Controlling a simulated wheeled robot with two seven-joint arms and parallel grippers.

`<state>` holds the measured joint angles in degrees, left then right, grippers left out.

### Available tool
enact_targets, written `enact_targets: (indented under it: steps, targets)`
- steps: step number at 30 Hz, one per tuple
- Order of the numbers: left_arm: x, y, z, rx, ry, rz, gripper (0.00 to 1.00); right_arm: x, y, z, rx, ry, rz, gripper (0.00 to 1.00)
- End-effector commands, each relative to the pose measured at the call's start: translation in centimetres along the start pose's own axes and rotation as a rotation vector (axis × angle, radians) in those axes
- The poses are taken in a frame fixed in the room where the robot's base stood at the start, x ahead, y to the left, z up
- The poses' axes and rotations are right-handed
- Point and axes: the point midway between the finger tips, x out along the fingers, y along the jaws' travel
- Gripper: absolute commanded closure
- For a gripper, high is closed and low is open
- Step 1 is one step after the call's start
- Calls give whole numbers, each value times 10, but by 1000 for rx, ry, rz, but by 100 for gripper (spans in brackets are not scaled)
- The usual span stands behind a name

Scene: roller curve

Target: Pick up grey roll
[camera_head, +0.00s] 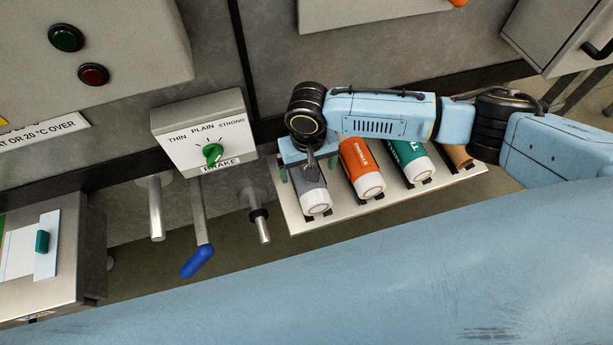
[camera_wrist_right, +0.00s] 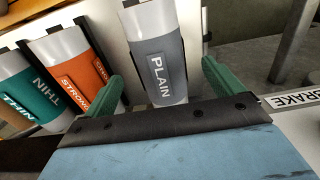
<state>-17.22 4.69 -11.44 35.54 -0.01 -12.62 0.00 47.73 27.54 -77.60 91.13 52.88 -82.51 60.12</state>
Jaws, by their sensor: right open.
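The grey roll (camera_head: 312,194), labelled PLAIN, lies on a metal shelf (camera_head: 300,228) at its left end. In the right wrist view the grey roll (camera_wrist_right: 157,58) lies between the two green fingers of my right gripper (camera_wrist_right: 165,85). The fingers are open, one on each side of the roll, with a gap visible on the right side. In the head view my right gripper (camera_head: 305,172) is over the roll's rear part and hides some of it. My left gripper is not in view.
An orange roll (camera_head: 362,170), a teal roll (camera_head: 411,160) and a brown roll (camera_head: 456,156) lie to the right on the shelf. Left of it are a peg (camera_head: 259,219), a blue-handled lever (camera_head: 197,258) and a brake dial box (camera_head: 203,132). My large blue body surface fills the front.

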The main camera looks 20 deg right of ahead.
Motion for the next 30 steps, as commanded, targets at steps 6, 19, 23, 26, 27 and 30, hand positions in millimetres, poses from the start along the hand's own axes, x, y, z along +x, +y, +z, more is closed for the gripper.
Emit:
enact_targets:
  steps: [6,19,23,26,27,30]
  targets:
    - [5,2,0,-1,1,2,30,22,0,-1,0,2,0,7]
    - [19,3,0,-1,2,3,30,73,2,-5,-2,2,0,7]
    - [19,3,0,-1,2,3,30,75,2,-5,-2,2,-1,7]
    - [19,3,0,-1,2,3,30,75,2,-5,-2,2,-1,7]
    - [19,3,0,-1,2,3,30,74,2,-5,-2,2,-1,7]
    - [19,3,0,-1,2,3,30,74,2,-5,-2,2,-1,20]
